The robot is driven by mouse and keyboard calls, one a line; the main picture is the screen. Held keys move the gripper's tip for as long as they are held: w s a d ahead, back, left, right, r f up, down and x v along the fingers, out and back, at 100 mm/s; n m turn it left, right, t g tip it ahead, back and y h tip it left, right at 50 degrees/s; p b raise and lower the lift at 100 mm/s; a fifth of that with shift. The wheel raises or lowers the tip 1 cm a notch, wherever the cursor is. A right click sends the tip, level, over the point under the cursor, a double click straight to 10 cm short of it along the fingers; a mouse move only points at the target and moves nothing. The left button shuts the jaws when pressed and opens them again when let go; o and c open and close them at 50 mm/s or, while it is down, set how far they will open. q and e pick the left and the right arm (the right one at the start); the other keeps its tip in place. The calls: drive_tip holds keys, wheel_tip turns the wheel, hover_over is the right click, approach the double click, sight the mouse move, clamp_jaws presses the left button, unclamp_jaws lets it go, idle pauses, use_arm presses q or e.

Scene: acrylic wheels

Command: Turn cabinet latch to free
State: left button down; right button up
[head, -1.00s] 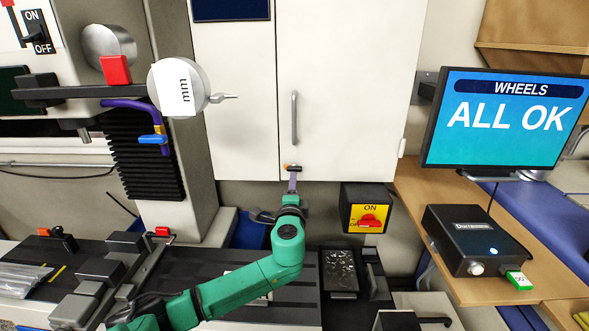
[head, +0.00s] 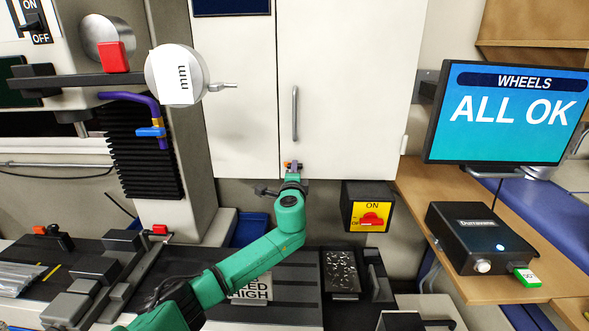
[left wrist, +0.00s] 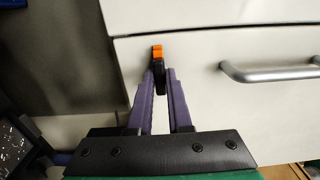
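The cabinet latch (head: 287,164) sits at the bottom of the white cabinet's right door (head: 350,90), near the seam. It is small, with an orange tip and a black body. In the left wrist view the latch (left wrist: 158,53) lies lengthwise between the fingers, orange tip beyond them. My left gripper (left wrist: 161,80) has its purple fingers close on both sides of the black body and looks shut on it. In the head view my left gripper (head: 292,172) partly covers the latch. My right gripper is not in view.
A vertical bar handle (head: 294,113) stands out above the latch. A yellow ON switch box (head: 369,207) is below and right. A machine with a round mm dial (head: 177,75) stands left. A monitor (head: 505,115) and black box (head: 480,238) are at the right.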

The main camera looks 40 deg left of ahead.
use_arm(q)
drive_tip(key=n+b, duration=0.4)
drive_tip(key=shift+f+n, duration=0.1)
drive_tip(key=shift+n, duration=0.2)
idle(0.3)
drive_tip(key=n+b, duration=0.4)
drive_tip(key=shift+d+n, duration=0.1)
drive_tip(key=shift+n, duration=0.2)
idle(0.3)
